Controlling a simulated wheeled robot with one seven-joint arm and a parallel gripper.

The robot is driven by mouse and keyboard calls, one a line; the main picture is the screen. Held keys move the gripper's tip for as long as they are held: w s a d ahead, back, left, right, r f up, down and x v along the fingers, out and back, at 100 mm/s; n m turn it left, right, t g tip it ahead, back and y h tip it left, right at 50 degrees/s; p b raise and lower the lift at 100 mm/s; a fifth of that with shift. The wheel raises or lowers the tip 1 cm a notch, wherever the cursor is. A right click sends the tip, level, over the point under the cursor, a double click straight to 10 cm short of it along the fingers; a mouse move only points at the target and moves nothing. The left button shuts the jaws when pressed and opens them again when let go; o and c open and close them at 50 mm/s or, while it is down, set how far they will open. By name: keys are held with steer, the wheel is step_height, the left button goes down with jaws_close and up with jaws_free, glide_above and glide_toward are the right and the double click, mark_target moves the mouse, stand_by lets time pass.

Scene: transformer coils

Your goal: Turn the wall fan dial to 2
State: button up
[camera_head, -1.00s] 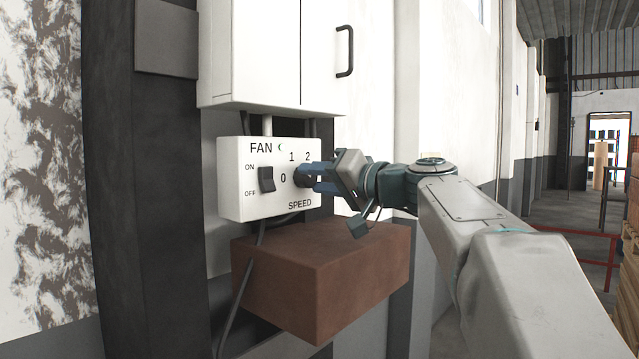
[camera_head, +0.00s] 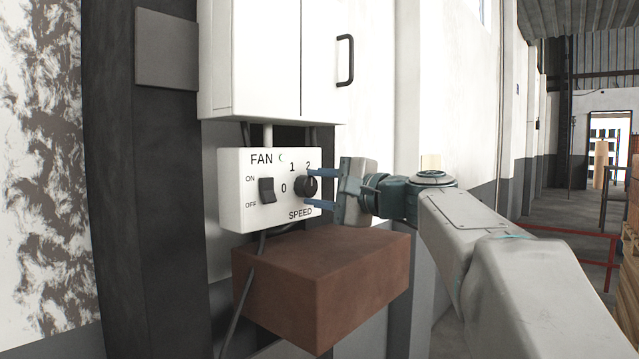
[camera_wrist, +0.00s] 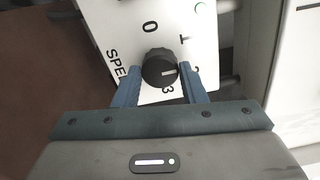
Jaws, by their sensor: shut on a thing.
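The fan control box (camera_head: 240,215) is white, with a rocker switch (camera_head: 267,190) marked ON and OFF. Its black round speed dial (camera_head: 306,186) is at the right, with 0, 1 and 2 printed around it. In the wrist view the dial (camera_wrist: 158,67) has a white line that points right, toward the 2, which a finger partly hides. A 3 shows below the dial. My gripper (camera_head: 318,187) reaches in from the right, its blue fingers one above the other. In the wrist view my gripper (camera_wrist: 160,86) has a finger on each side of the dial, shut on it.
A brown block (camera_head: 320,275) juts out just below the box. A white cabinet (camera_head: 260,60) with a black handle (camera_head: 345,56) hangs above. A dark cable (camera_head: 240,290) runs down from the box. The space right of the block is open.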

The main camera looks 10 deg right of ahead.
steer(key=m+p, duration=0.2)
steer(key=m, duration=0.3)
steer(key=shift+m+p, duration=0.3)
steer(key=shift+m, duration=0.1)
stand_by(0.3)
steer(key=o, duration=1)
steer(key=b+v, duration=0.1)
steer(key=v, duration=1.3)
steer(key=shift+b, duration=0.4)
